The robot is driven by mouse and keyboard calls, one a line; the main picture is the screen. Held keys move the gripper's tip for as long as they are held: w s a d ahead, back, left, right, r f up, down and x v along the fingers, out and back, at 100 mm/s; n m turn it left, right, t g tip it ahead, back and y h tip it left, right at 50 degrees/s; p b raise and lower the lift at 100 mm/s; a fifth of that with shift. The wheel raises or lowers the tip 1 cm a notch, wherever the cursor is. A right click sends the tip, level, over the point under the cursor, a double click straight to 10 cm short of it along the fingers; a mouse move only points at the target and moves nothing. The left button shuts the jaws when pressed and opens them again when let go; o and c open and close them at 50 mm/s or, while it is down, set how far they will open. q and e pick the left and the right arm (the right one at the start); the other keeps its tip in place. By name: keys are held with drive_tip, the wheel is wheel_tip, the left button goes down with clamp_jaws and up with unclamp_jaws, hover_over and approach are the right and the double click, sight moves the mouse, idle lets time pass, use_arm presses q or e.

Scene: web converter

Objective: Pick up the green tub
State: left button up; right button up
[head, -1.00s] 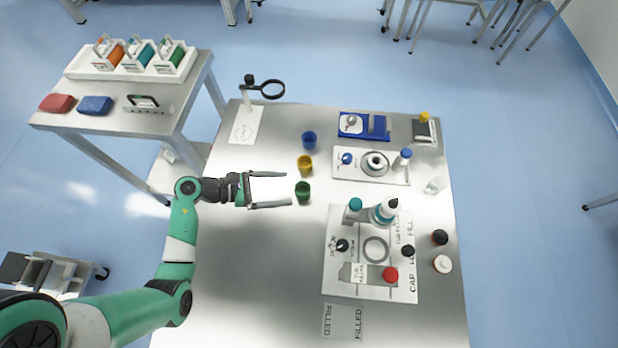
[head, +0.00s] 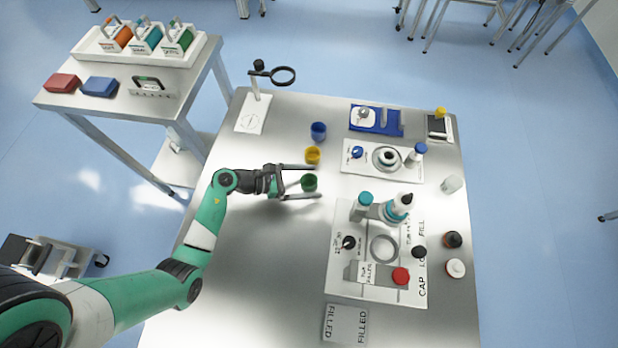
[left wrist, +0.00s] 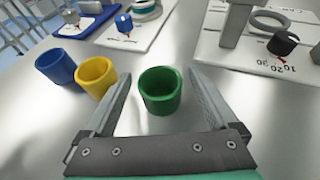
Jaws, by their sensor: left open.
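The green tub (head: 309,183) stands upright on the metal table, nearest me in a short row of tubs. It also shows in the left wrist view (left wrist: 160,92), between the spread fingers. My left gripper (head: 312,181) is open, with one finger on each side of the green tub. The tub sits near the fingertips, and gaps show on both sides of it in the left wrist view. My right gripper is not in view.
A yellow tub (head: 313,155) stands just beyond, close to one left finger, with a blue tub (head: 318,131) behind it. A filling fixture (head: 340,285) stands to the right on a white board. The table's front left is clear.

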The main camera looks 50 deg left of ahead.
sight(316, 181)
use_arm(q)
drive_tip(key=x, duration=0.3)
drive_tip(key=shift+w+d+b, duration=0.1)
drive_tip(key=shift+w+b, duration=0.1)
drive_tip(key=shift+b, duration=0.15)
drive_tip(key=c, duration=1.4)
